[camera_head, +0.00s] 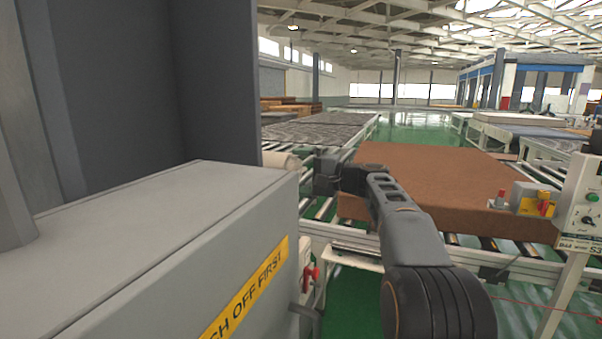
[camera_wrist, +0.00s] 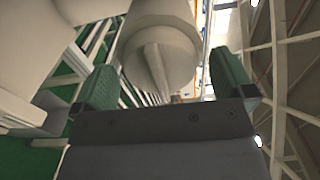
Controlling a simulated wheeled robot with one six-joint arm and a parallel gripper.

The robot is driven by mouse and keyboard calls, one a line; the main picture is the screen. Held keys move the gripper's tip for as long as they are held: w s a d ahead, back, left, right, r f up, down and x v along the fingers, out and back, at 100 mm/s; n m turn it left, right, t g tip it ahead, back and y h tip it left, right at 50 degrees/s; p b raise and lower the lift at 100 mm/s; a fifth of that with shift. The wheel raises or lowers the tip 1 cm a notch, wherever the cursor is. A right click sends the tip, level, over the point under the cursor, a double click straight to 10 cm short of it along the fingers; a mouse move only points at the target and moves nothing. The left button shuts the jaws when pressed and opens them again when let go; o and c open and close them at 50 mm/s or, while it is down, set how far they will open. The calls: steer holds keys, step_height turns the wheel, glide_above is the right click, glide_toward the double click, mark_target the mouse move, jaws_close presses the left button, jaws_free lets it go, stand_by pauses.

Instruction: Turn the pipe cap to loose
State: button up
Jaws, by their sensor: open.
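The pipe cap (camera_wrist: 157,62) is a pale, round cap with a raised ridge across its face. It fills the upper middle of the wrist view. My gripper (camera_wrist: 163,85) is open, with one green-padded finger on each side of the cap; I cannot tell whether either touches it. In the head view my gripper (camera_head: 328,172) is at the end of my dark arm, beside the grey cabinet. A pale cylindrical piece (camera_head: 281,160) shows just left of it, partly hidden by the cabinet.
The grey cabinet (camera_head: 150,235) with a yellow label fills the left. A red valve-like handle (camera_head: 311,274) is on its right side. A brown mattress-like block (camera_head: 450,185) lies on a roller conveyor behind my arm. A control post (camera_head: 585,205) stands at right.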

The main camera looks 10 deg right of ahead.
steer(key=b+v, duration=0.2)
steer(key=v, duration=1.1)
steer(key=shift+s+d+b, duration=0.3)
steer(key=shift+b, duration=0.1)
